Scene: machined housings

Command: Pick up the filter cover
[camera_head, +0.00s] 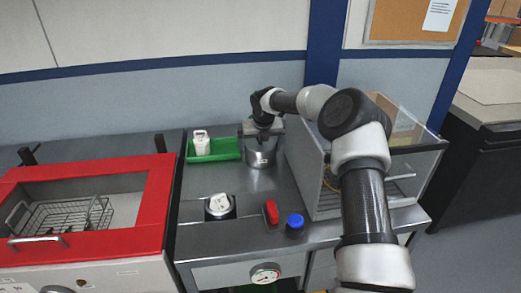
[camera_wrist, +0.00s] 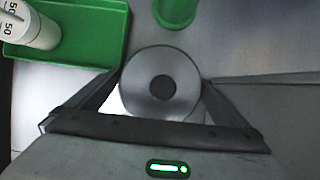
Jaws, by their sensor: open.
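A round metal cover with a dark centre (camera_wrist: 182,105) sits in the middle of the wrist view; I take it to be the filter cover. In the head view, a silver cylindrical housing (camera_head: 261,158) stands on the metal bench under my gripper, and its top is largely hidden by the gripper. My gripper (camera_head: 262,130) points down over it. In the wrist view, my gripper (camera_wrist: 160,88) is open, with one finger at each side of the round cover. I cannot tell whether the fingers touch it.
A green tray (camera_head: 228,149) with a white bottle (camera_head: 201,143) stands left of the housing. A clear-walled box (camera_head: 325,195) stands close on the right. A red-framed basin (camera_head: 150,215) is left.

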